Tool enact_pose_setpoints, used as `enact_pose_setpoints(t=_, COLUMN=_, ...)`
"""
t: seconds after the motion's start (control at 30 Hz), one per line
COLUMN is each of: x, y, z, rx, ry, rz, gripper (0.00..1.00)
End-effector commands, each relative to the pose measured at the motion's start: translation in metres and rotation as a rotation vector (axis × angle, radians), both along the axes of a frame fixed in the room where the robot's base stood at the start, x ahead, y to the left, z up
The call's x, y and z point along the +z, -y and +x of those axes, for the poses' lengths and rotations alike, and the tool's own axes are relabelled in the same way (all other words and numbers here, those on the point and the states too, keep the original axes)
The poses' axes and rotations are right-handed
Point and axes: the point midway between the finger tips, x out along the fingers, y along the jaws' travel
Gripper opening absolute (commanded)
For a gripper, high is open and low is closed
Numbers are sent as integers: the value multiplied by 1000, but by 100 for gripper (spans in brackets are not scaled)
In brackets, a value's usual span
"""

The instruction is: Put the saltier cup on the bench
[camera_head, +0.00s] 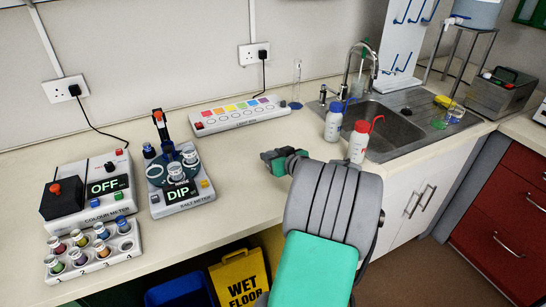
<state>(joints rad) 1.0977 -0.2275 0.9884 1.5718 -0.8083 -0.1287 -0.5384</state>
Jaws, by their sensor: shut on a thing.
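The salt meter (183,203) stands on the bench (235,205) left of centre, and its display reads DIP. Two small clear cups sit on its dark round holder: a front cup (176,173) and a back cup (190,158). The picture does not show which is saltier. My gripper (272,161) is over the middle of the bench, right of the salt meter and apart from it. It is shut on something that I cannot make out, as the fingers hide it.
The colour meter (108,188), reading OFF, and a vial rack (95,252) stand at the left. A light box (238,117) lies at the back. Two bottles, blue-capped (333,124) and red-capped (358,143), stand by the sink (395,130). Bench between salt meter and gripper is clear.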

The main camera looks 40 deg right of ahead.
Motion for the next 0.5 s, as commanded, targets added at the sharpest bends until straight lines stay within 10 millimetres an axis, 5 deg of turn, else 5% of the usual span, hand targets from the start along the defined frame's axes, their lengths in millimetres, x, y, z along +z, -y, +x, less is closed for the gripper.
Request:
enact_pose_setpoints(t=0.17, x=-5, y=0, z=0, rx=0, ry=0, rz=0, gripper=0)
enact_pose_setpoints(t=0.2, x=-3, y=0, z=0, rx=0, ry=0, rz=1, gripper=41)
enact_pose_setpoints(t=0.5, x=-3, y=0, z=0, rx=0, ry=-1, rz=1, gripper=60)
